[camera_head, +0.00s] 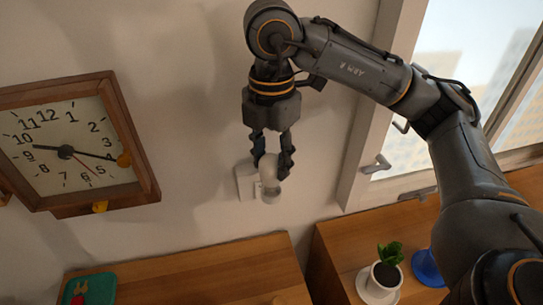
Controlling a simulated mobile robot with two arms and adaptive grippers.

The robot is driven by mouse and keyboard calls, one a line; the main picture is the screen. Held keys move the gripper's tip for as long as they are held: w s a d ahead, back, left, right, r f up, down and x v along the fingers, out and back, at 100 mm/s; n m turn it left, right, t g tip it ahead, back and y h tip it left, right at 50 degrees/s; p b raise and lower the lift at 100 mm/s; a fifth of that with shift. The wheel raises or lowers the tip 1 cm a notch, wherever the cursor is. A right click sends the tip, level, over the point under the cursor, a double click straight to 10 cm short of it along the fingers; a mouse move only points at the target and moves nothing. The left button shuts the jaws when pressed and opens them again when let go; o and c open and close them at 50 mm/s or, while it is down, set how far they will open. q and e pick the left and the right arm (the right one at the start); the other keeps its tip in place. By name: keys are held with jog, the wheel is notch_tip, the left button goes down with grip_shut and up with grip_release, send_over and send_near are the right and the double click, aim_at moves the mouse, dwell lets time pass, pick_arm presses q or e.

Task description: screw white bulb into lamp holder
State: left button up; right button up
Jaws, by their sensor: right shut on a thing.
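The white bulb (268,172) is between the fingers of my right gripper (271,158), which is shut on it. The bulb is in front of a white plate-like fixture (245,183) on the wall, which could be the lamp holder. The bulb and fingers hide much of this fixture, and I cannot tell whether the bulb touches it. My right arm reaches in from the right, with the gripper pointing down. My left gripper is not in view.
A square wooden clock (137,163) hangs at the left. Below are wooden surfaces (215,272). A potted plant (387,271) and a blue object (427,265) stand at the lower right, near my arm. A teal item (92,288) lies at the lower left. A window is at the right.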

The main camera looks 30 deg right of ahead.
jog(key=shift+f+b, duration=0.85)
jog(key=shift+f, duration=0.2)
jog(key=shift+r, duration=0.1)
jog(key=o, duration=0.5)
jog(key=shift+c, duration=0.2)
jog(key=c, duration=0.5)
jog(key=m, duration=0.5)
